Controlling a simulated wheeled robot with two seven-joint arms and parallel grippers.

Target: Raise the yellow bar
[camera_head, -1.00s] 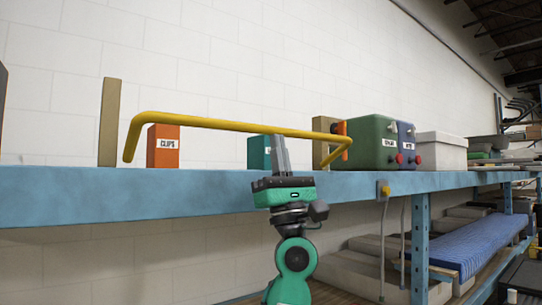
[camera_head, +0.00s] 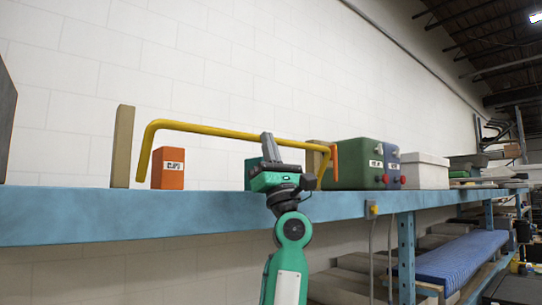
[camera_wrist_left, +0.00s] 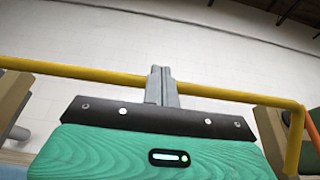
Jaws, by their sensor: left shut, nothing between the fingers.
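The yellow bar (camera_head: 212,130) is a long rod with a bent-down leg at each end, over the blue shelf (camera_head: 100,215). Its legs stand nearly upright and slightly tilted. My left gripper (camera_head: 268,146) is shut and empty, its fingers pointing up and crossing in front of the bar right of its middle. In the left wrist view the bar (camera_wrist_left: 240,97) runs across behind the shut fingers (camera_wrist_left: 162,84); whether they touch it I cannot tell. An orange upright piece (camera_head: 335,161) is beside the bar's right leg. My right gripper is not in view.
A wooden post (camera_head: 122,147) and an orange labelled box (camera_head: 168,168) stand by the bar's left end. A green box (camera_head: 358,164) with red knobs and a white bin (camera_head: 425,171) stand to the right. A blue mattress-like slab (camera_head: 455,262) lies below.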

